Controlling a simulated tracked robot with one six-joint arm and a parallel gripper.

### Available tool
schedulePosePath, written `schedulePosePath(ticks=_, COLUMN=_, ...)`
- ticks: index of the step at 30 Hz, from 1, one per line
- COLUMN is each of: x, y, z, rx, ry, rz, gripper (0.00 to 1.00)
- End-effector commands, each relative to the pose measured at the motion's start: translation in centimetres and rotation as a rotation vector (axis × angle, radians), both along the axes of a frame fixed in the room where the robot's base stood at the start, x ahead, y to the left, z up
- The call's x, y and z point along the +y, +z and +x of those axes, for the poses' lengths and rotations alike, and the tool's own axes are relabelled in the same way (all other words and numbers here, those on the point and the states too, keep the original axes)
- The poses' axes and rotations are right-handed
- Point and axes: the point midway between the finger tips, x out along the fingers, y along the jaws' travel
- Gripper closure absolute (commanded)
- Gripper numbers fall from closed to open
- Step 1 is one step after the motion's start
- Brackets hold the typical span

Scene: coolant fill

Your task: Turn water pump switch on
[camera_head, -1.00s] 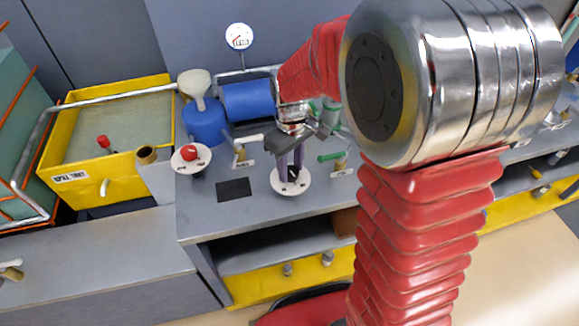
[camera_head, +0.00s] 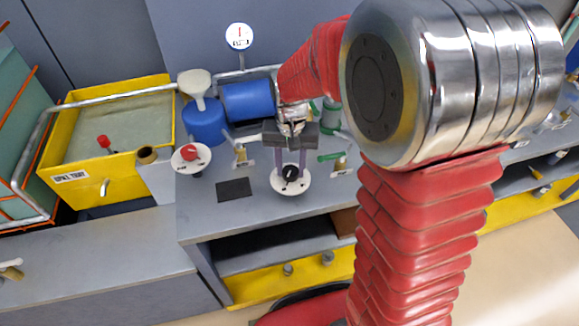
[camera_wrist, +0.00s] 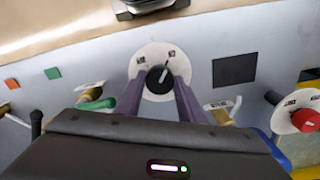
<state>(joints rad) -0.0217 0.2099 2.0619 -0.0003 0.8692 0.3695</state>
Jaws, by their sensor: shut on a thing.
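The pump switch is a black rotary knob (camera_head: 290,173) on a round white plate (camera_head: 290,187) on the grey bench. The fingers also show in the wrist view (camera_wrist: 159,88). The label wording is too small to read surely.
A red knob on a white plate (camera_head: 189,154) sits left of the switch. Behind are a blue motor (camera_head: 248,100) and a gauge (camera_head: 239,36).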

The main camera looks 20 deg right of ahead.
Motion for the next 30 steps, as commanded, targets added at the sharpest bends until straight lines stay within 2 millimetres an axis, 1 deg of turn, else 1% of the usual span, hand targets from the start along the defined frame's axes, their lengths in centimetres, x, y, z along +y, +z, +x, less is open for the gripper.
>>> schedulePosePath(ticks=7, x=0.02, y=-0.09, z=-0.1, rx=0.003, ry=-0.074, rz=0.0, gripper=0.87)
schedulePosePath(ticks=20, x=0.05, y=-0.1, z=-0.1, rx=0.003, ry=-0.085, rz=0.0, gripper=0.87)
schedulePosePath(ticks=21, x=0.05, y=-0.1, z=-0.1, rx=0.003, ry=-0.085, rz=0.0, gripper=0.62)
schedulePosePath(ticks=28, x=0.05, y=-0.05, z=-0.05, rx=0.002, ry=-0.083, rz=0.001, gripper=0.46)
schedulePosePath(ticks=30, x=0.05, y=-0.04, z=-0.04, rx=0.001, ry=-0.083, rz=0.0, gripper=0.46)
